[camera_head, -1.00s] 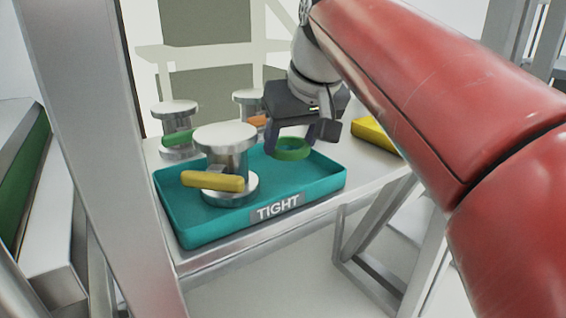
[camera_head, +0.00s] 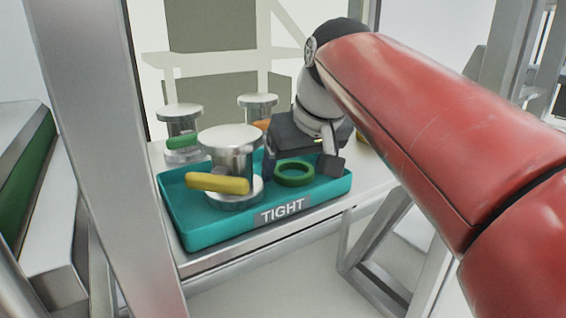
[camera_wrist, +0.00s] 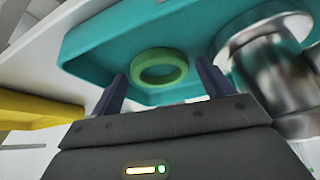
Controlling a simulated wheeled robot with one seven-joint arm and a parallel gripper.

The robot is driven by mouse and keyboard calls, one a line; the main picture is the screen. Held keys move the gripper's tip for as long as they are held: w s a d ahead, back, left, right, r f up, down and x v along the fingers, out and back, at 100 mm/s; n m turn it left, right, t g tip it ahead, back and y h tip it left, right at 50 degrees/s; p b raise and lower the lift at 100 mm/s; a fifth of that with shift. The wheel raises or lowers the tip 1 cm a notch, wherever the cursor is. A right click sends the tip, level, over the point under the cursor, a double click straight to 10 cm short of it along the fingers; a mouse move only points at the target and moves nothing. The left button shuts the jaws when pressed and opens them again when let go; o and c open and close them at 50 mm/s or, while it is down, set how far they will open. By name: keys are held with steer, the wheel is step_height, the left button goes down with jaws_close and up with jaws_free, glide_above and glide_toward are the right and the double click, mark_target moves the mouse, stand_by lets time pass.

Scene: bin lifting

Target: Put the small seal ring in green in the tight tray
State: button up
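The green seal ring (camera_head: 295,180) lies in the right part of the teal tray (camera_head: 205,229), which has a TIGHT label (camera_head: 283,210) on its front. The wrist view also shows the ring (camera_wrist: 138,72) on the tray floor (camera_wrist: 100,48). My gripper (camera_head: 301,170) is low over the tray, with its fingers spread on either side of the ring. In the wrist view there are gaps between the ring and both fingers, so the gripper is open. The ring's contact with the tray floor is partly hard to judge.
A metal spool (camera_head: 231,141) with a yellow handle (camera_head: 218,184) stands in the tray, left of the ring and close to my gripper. Two more spools (camera_head: 180,112) (camera_head: 258,101) stand behind. A yellow tray (camera_wrist: 40,106) is beside the teal one. A grey post (camera_head: 95,130) rises at left.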

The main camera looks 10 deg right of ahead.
steer(key=shift+r, duration=0.35)
steer(key=p+v, duration=0.2)
steer(key=v, duration=0.9)
steer(key=shift+s+r, duration=0.2)
steer(key=shift+r, duration=0.1)
steer(key=shift+s+d, duration=0.1)
